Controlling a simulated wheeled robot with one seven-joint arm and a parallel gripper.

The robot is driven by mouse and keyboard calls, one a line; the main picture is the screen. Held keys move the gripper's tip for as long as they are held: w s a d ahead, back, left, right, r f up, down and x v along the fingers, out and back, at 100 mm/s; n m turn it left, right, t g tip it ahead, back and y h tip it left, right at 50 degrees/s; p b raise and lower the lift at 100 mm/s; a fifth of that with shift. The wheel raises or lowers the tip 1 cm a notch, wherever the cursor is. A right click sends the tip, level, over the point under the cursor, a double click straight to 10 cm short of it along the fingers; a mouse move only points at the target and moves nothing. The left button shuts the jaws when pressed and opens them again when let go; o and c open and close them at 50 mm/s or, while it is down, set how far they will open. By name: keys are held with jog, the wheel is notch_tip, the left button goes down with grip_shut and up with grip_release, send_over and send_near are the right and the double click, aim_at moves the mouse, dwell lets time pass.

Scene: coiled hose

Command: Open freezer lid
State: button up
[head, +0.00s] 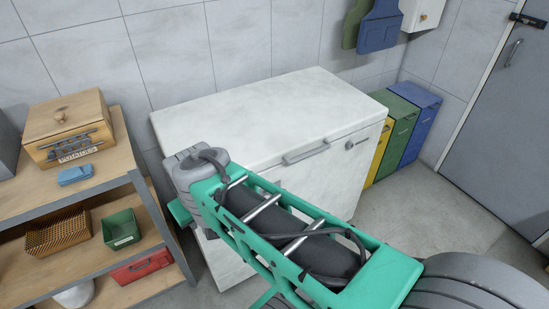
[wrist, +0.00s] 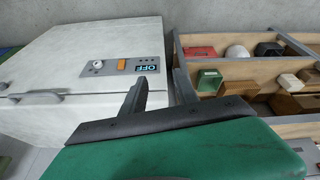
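The white chest freezer (head: 265,105) stands against the tiled wall with its lid shut. The lid's bar handle (head: 305,152) is on the front edge, with a small round fitting (head: 350,145) to its right. My arm covers the front's left part in the head view. In the wrist view the freezer (wrist: 75,45) is at left, with its handle (wrist: 32,97) at the far left and a panel with an orange switch and an "OFF" display (wrist: 148,67). My gripper (wrist: 160,80) is open and empty, between the freezer's panel side and the shelves, apart from the handle.
A wooden shelf unit (head: 150,205) with a potato box (head: 68,130), baskets and bins stands left of the freezer, close to my arm. Yellow, green and blue bins (head: 421,118) stand at its right. The floor (head: 435,215) is clear toward the grey door (head: 500,90).

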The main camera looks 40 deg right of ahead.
jog(key=w+d+f+m+t+h+b, duration=0.1)
jog(key=w+d+f+h+b, duration=0.4)
jog(key=d+f+b, duration=0.5)
jog(key=n+g+h+b, duration=0.1)
jog(key=g+h+b, duration=0.1)
jog(key=h+b, duration=1.45)
send_near(302, 156)
notch_tip(302, 156, up, 2)
jog(key=d+y+b, duration=0.2)
jog(key=y+b, duration=0.2)
jog(key=d, duration=0.2)
jog(key=w+d, duration=0.1)
jog(key=d, duration=0.1)
jog(key=d+r+b, duration=0.1)
jog(key=d, duration=0.2)
jog(key=shift+w+d+r, duration=0.1)
jog(key=shift+w, duration=0.05)
grip_shut()
